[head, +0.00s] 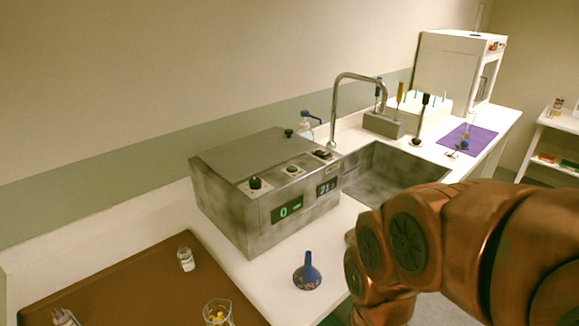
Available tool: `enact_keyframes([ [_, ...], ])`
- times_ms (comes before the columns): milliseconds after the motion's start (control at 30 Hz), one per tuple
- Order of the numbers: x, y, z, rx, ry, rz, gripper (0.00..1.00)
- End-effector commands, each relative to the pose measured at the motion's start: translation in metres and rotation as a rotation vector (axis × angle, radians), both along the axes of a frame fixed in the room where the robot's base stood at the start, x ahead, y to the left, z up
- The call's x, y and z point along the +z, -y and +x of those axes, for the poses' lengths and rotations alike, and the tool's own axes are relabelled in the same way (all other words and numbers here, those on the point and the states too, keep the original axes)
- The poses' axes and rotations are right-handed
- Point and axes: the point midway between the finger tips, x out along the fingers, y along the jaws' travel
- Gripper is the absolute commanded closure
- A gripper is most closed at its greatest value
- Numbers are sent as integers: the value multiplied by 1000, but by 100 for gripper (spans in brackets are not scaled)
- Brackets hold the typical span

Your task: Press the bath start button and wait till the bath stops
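The bath (222,212) is a grey metal box on the white counter, left of the sink, with its lid closed. Its sloped front edge carries a black knob (255,183), a small greenish button (291,170) and a dark switch (322,154). I cannot read which control is the start button. A left display (287,211) shows a green 0, and a right display (327,188) shows bluish digits that look like 21. My copper-coloured arm fills the lower right, in front of the counter. My gripper is not visible, and nothing is seen touching the controls.
A brown tray (110,285) holds a small bottle (185,258) and a beaker with yellow pieces (217,312). The sink (378,174) with a tall faucet (335,105) lies right of the bath.

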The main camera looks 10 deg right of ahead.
Motion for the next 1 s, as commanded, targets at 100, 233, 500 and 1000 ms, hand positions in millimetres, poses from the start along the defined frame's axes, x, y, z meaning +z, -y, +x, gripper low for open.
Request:
enact_keyframes([
  [100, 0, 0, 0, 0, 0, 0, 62],
  [233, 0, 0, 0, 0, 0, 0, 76],
  [500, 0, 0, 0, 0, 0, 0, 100],
  [1000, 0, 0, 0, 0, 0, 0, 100],
])
